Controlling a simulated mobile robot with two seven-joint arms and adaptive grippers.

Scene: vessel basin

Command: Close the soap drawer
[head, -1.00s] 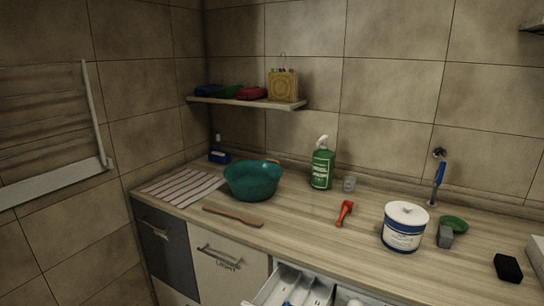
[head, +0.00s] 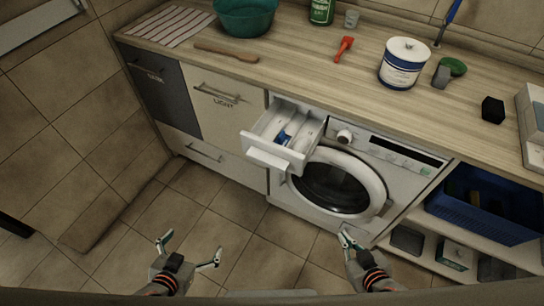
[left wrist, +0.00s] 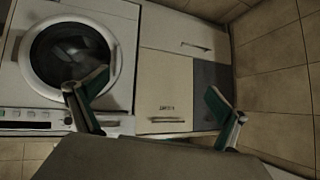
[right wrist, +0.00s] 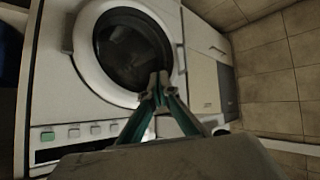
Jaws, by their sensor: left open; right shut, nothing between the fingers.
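The white soap drawer (head: 268,158) is pulled out from the upper left of the washing machine (head: 390,153) in the head view. Its compartments show from above, with something blue inside. My left gripper (head: 190,251) is open and empty, low over the floor in front of the drawer and well apart from it. My right gripper (head: 345,238) is shut on nothing, below the round door (head: 338,186). In the right wrist view its closed fingertips (right wrist: 158,80) appear in front of the door. In the left wrist view the open fingers (left wrist: 160,100) frame the cabinet fronts.
A blue crate (head: 480,205) sits on the open shelf at right. The floor before the machine is clear.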

